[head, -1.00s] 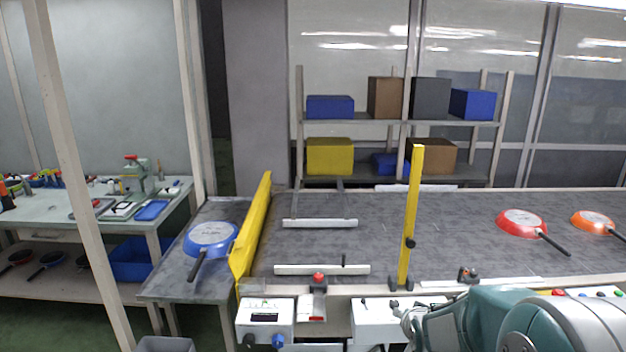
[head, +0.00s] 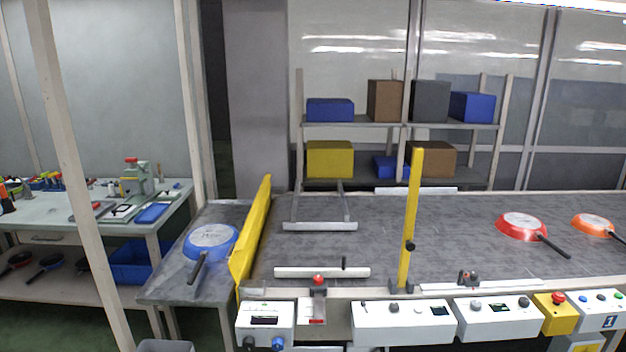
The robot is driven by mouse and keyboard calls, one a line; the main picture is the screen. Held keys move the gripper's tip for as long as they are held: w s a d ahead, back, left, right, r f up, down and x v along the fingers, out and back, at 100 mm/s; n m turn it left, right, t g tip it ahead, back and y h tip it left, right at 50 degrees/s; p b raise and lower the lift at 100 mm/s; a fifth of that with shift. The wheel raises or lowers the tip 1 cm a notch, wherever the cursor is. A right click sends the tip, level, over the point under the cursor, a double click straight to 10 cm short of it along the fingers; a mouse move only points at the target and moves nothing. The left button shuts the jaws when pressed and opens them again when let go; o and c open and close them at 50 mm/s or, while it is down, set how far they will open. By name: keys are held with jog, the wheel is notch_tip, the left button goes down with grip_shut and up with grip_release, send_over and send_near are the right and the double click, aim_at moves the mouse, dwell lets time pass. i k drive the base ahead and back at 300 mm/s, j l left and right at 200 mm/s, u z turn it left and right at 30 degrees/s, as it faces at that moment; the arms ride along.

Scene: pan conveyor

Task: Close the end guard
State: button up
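A long yellow panel (head: 252,235) stands upright across the left end of the grey conveyor (head: 330,245); I take it for the end guard, but cannot tell for sure whether it is open or closed. A second yellow upright (head: 411,225) with a black knob stands further right, at the conveyor's front edge. A blue pan (head: 210,238) rests on the grey table left of the panel. A red pan (head: 522,226) and an orange pan (head: 594,225) lie on the belt at the right. My gripper is not in view.
Control boxes (head: 403,322) line the conveyor's front edge, with a red button (head: 318,280) among them. White bars (head: 322,272) lie on the belt right of the panel. A shelf with boxes (head: 330,160) stands behind. A workbench (head: 60,222) is at the left.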

aim_at(237, 260)
jog(key=j+z, duration=0.15)
jog(key=j, duration=0.8)
jog(key=j+z, duration=0.1)
jog(key=j, duration=0.85)
jog(key=j+z, duration=0.15)
jog(key=j, duration=0.8)
jog(key=k+j+z, duration=0.1)
jog(key=j, duration=0.8)
jog(key=i+j+z, duration=0.15)
jog(key=i, duration=0.3)
jog(key=i+j+z, duration=0.1)
jog(key=i+j, duration=0.35)
